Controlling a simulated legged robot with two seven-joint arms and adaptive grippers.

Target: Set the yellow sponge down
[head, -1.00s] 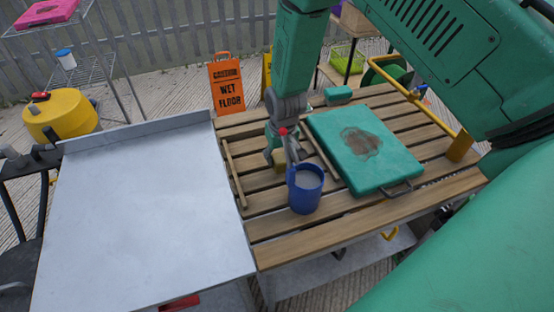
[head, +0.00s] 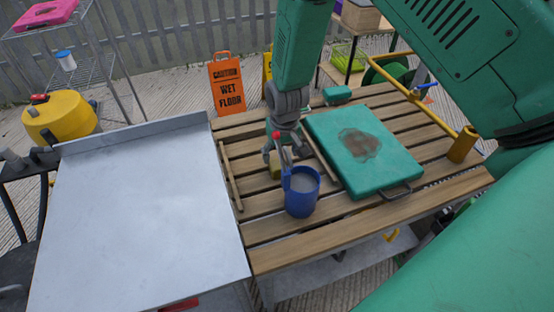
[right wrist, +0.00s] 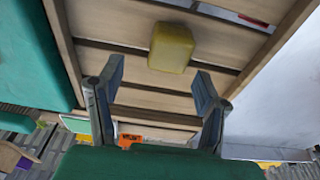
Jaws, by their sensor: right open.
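The yellow sponge (head: 275,168) lies on the slatted wooden bench (head: 300,243), behind and left of the blue mug (head: 300,198). In the right wrist view the whole sponge (right wrist: 171,47) shows on the slats, just beyond the fingertips. My right gripper (head: 285,154) points down over the bench at the sponge. Its fingers are spread wide with nothing between them, also in the right wrist view (right wrist: 160,77). In the head view the gripper and mug hide part of the sponge. My left gripper is out of view.
A thin wooden stick (head: 231,177) lies at the bench's left. A green block (head: 337,95) sits at the back. The metal table (head: 140,210) on the left is bare.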

